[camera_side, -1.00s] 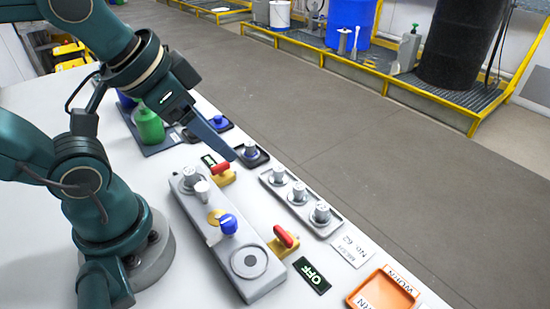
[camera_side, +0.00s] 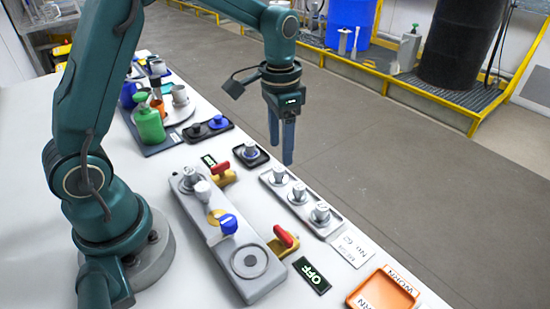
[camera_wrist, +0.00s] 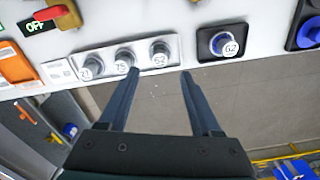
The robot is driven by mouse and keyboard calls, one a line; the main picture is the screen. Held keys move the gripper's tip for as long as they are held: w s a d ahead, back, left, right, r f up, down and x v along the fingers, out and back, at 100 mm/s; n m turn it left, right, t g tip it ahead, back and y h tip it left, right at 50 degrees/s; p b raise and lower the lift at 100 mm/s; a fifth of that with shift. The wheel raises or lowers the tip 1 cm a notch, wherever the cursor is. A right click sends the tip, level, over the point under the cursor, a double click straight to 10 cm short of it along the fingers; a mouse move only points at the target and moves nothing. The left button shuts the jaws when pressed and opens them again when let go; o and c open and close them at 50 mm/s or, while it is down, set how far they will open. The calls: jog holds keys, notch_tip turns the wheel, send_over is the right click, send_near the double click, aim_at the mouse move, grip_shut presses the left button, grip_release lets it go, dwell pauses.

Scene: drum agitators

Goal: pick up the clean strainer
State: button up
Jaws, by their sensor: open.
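Several small grey knobbed pieces stand here, and I cannot tell for sure which is the clean strainer. Three stand in a pale rack (camera_side: 336,228); in the wrist view these are the left piece (camera_wrist: 92,66), middle piece (camera_wrist: 124,60) and right piece (camera_wrist: 160,54), with numbered tops. Another, numbered 62 and with blue around it (camera_wrist: 225,44), sits alone in a black dish (camera_wrist: 204,54). My gripper (camera_side: 280,156) is open and empty, pointing down above the table's far edge, beyond the rack and dish. Its fingers (camera_wrist: 159,73) appear just below the rack in the wrist view, apart from every piece.
A printed card (camera_side: 352,249) and an orange tray (camera_side: 382,291) are at right. A green bottle (camera_side: 150,126) stands at left.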

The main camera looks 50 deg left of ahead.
aim_at(279, 168)
jog(key=shift+s+f, duration=0.2)
jog(key=shift+f, duration=2.8)
jog(key=shift+c, duration=0.3)
grip_shut()
